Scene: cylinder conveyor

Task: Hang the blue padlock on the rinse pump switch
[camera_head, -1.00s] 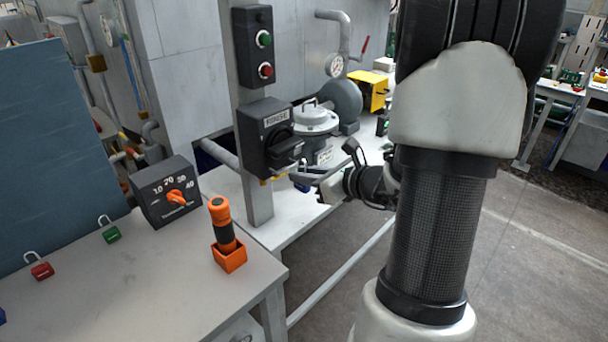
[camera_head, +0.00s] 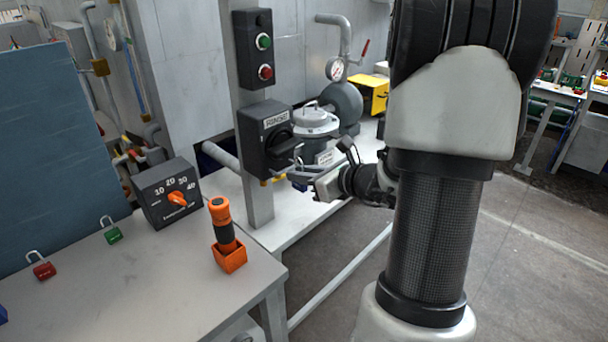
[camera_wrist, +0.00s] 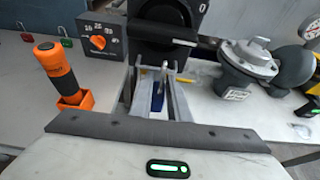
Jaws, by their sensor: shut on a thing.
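The rinse switch (camera_head: 265,140) is a dark box on a grey post with a RINSE label and a black rotary handle. In the wrist view its handle (camera_wrist: 165,38) lies across the top middle. My gripper (camera_wrist: 160,82) is shut on the blue padlock (camera_wrist: 158,98), whose body sits between the fingers with its metal shackle pointing toward the switch. The shackle tip is just below the handle in the wrist view; I cannot tell whether they touch. In the head view my gripper (camera_head: 291,176) is just below and right of the switch, and the padlock is mostly hidden.
A red padlock (camera_head: 42,267) and a green padlock (camera_head: 112,231) lie on the left bench. A temperature dial box (camera_head: 167,191) and an orange-handled tool in an orange holder (camera_head: 229,257) stand nearby. A grey pump (camera_head: 316,121) is behind the gripper.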

